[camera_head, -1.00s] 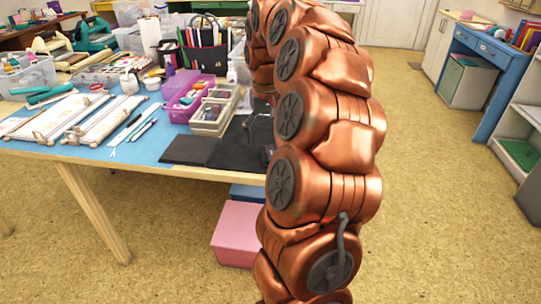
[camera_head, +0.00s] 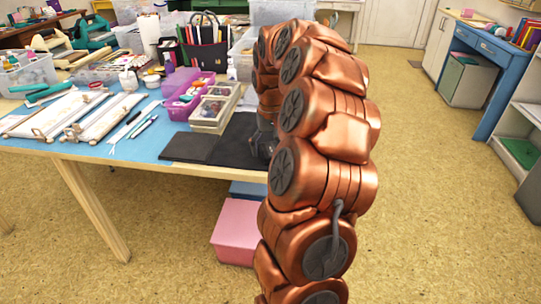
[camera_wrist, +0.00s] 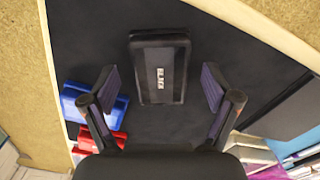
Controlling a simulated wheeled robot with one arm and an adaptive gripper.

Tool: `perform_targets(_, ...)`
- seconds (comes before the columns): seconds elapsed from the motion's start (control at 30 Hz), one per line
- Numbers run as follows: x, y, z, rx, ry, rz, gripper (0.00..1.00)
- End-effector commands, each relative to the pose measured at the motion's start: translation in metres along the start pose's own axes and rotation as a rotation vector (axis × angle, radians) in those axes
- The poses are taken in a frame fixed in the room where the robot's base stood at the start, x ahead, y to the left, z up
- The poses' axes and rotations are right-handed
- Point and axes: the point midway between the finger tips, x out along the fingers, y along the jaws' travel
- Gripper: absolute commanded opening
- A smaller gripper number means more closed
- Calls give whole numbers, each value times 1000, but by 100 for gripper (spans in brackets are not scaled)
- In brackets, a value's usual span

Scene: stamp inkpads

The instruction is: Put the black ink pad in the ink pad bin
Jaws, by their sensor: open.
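The black ink pad (camera_wrist: 160,68) is a flat dark case with light lettering, lying on a dark mat (camera_wrist: 215,62). In the wrist view it sits between and beyond the fingertips of my gripper (camera_wrist: 161,82). The fingers are spread, one on each side, with a gap to the pad. A blue ink pad (camera_wrist: 82,104) and a red one (camera_wrist: 105,138) lie at the left of the wrist view. In the head view my arm hides the pads. I cannot tell which container is the ink pad bin.
On the blue table, a cream divided box (camera_head: 215,108) and a purple caddy (camera_head: 190,95) stand behind the mat. A dark flat panel (camera_head: 190,148) lies left of my arm. A pink box (camera_head: 236,230) is below. Floor at right is open.

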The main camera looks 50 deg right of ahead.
Motion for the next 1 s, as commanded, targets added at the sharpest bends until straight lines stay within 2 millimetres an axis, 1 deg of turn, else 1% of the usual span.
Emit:
perform_targets(0.2,0,0,0,1,1,0,88)
perform_targets(1.0,0,0,0,1,1,0,4)
